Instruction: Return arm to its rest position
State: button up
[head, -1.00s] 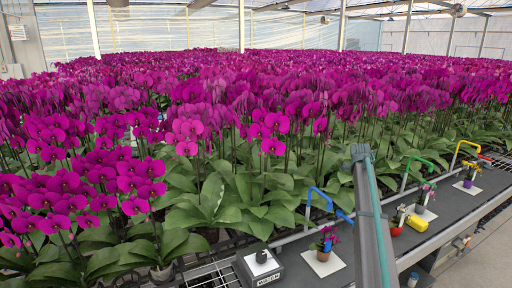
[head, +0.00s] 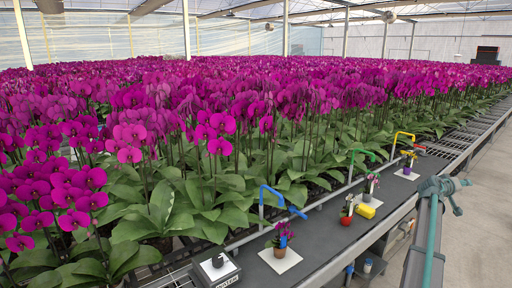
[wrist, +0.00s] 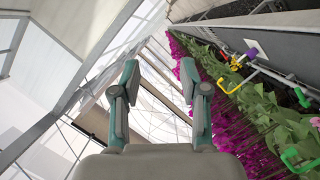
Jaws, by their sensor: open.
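My gripper (head: 456,192) is at the right of the head view, over the aisle side of the grey bench (head: 330,232), with my arm upright below it. It is apart from the bench and the plants. In the wrist view my gripper (wrist: 164,80) has its two fingers spread wide with nothing between them. Behind the fingers are the roof and wall panels of the house.
A potted orchid (head: 280,252) stands on a white card. A red pot (head: 346,221) and a yellow block (head: 365,211) are farther along. Dense magenta orchids (head: 240,105) fill the left. The aisle (head: 480,240) is clear.

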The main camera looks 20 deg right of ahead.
jog(key=w+a+f+n+y, duration=0.2)
jog(key=a+f+n, duration=0.1)
jog(key=a+f, duration=0.8)
jog(key=w+a+f+n+y, duration=0.2)
jog(key=a+f, duration=0.4)
jog(key=f, duration=1)
jog(key=s+a+f+y+p, duration=0.1)
jog(key=s+a+f+y, duration=0.15)
jog(key=a+f, duration=0.95)
jog(key=s+a+f+y+p, duration=0.1)
jog(key=a+f+y, duration=0.2)
jog(key=a+f, duration=0.95)
jog(key=s+a+f+g+y, duration=0.1)
jog(key=s+a+f, duration=0.2)
jog(key=s+a, duration=0.35)
jog(key=s+a+f+n+g+y, duration=0.1)
jog(key=s+a+f+g, duration=0.15)
jog(key=a, duration=0.75)
jog(key=s+a+f+g+y, duration=0.1)
jog(key=s+a+f+y, duration=0.15)
jog(key=s+a, duration=0.4)
jog(key=s+a+f+g+y+p, duration=0.1)
jog(key=s+a+g, duration=0.3)
jog(key=s+a, duration=1.3)
jog(key=s, duration=0.3)
jog(key=shift+s+a+f+n+y, duration=0.15)
jog(key=shift+s+a+n+y, duration=0.15)
jog(key=shift+s+y, duration=0.1)
jog(key=shift+d+g, duration=0.1)
jog(key=shift+g, duration=0.15)
